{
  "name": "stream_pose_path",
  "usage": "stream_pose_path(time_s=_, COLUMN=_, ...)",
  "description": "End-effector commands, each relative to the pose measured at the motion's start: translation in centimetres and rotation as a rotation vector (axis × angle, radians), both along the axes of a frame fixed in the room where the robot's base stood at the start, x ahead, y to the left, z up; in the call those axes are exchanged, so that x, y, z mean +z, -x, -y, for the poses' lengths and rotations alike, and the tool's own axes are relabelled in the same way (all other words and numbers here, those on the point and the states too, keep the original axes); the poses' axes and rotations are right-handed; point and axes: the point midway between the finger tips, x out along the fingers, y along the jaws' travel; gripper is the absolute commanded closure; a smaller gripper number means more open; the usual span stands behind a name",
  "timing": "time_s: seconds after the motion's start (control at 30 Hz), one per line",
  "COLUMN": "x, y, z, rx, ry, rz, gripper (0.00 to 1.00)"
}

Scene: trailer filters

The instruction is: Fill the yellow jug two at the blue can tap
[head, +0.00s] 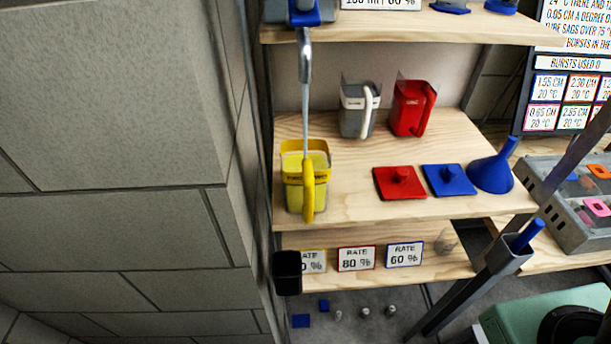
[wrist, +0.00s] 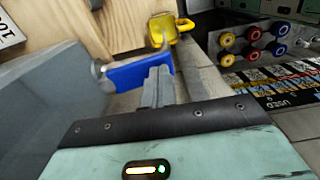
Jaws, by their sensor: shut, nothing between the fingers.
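The yellow jug (head: 293,192) stands upright on the middle shelf at the left, its handle facing the camera. The blue tap (head: 305,16) is above it at the top edge. A thin pale stream runs from its metal spout down into the jug's open top; the fill level is unclear. In the wrist view, my gripper (wrist: 158,84) is shut and empty. Its fingertips are beside the tap's blue lever (wrist: 138,73), seemingly touching it. The grey can body (wrist: 50,95) is at the left, and a yellow jug (wrist: 163,27) shows beyond. My gripper is not visible in the head view.
A grey jug (head: 355,112) and a red jug (head: 408,108) stand behind. A red lid (head: 399,183), a blue lid (head: 448,180) and a blue funnel (head: 493,170) lie to the right. A stone wall (head: 110,120) closes the left side. The upper shelf (head: 420,26) overhangs.

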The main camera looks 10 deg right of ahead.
Motion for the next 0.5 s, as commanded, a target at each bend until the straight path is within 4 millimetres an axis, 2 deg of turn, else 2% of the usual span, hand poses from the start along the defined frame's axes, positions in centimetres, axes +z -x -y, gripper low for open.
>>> stream_pose_path(time_s=0.33, x=0.0, y=0.0, z=0.0, rx=0.000, ry=0.001, rz=-0.001, gripper=1.00)
stream_pose_path(time_s=0.5, x=1.5, y=0.0, z=0.0, rx=0.000, ry=0.000, rz=0.000, gripper=1.00)
